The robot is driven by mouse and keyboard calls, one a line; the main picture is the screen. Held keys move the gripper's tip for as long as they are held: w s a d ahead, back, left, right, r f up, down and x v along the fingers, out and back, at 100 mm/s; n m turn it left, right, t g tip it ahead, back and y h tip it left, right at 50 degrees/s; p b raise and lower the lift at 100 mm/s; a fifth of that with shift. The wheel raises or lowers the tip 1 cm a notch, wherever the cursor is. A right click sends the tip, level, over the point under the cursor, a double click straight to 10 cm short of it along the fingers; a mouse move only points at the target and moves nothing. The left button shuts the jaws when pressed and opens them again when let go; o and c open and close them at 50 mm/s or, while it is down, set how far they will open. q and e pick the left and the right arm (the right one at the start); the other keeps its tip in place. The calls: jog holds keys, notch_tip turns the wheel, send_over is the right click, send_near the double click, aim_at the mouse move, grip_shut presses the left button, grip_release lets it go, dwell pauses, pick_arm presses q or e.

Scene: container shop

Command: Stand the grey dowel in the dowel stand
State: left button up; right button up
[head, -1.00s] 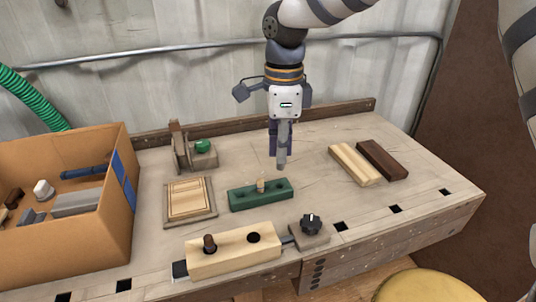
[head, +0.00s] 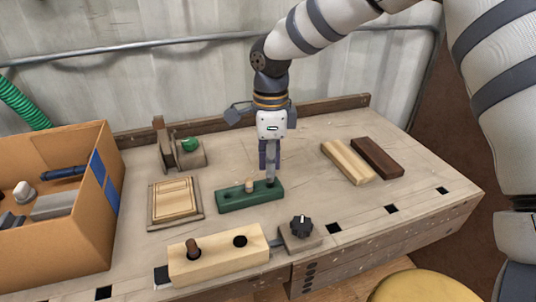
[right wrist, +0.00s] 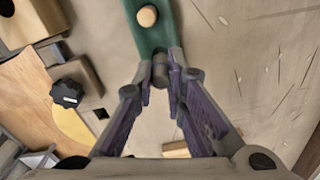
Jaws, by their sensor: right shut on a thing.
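The dowel stand (head: 234,198) is a green block on the workbench. A pale wooden dowel (head: 249,186) stands upright near its middle, and the left part of its top has an empty hole. My right gripper (head: 270,160) points down over the stand's right end, shut on the grey dowel (head: 271,174). The dowel is upright, its lower end at the stand's top; I cannot tell whether it is in a hole. In the right wrist view the grey dowel (right wrist: 160,72) sits between the fingertips at the end of the green stand (right wrist: 151,38). My left gripper is out of view.
A wooden block with two holes (head: 218,261) and a black knob (head: 301,226) lie in front. A framed wooden panel (head: 174,202) and a cardboard box (head: 95,210) are left. Two wooden bars (head: 348,162) (head: 378,157) lie right.

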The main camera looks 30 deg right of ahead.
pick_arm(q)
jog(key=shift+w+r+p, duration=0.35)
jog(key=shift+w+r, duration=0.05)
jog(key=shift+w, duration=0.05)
pick_arm(e)
jog(key=shift+f, duration=0.3)
dwell(0.8)
jog(key=shift+f, duration=0.95)
dwell(0.8)
jog(key=o, duration=0.8)
jog(key=shift+r, duration=0.1)
notch_tip(320, 180, up, 2)
jog(key=shift+r+p, duration=0.25)
jog(key=shift+p, duration=0.05)
notch_tip(320, 180, up, 2)
jog(key=shift+r, duration=0.1)
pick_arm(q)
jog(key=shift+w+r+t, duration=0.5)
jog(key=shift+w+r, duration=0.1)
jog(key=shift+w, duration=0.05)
pick_arm(e)
jog(key=shift+r, duration=1.1)
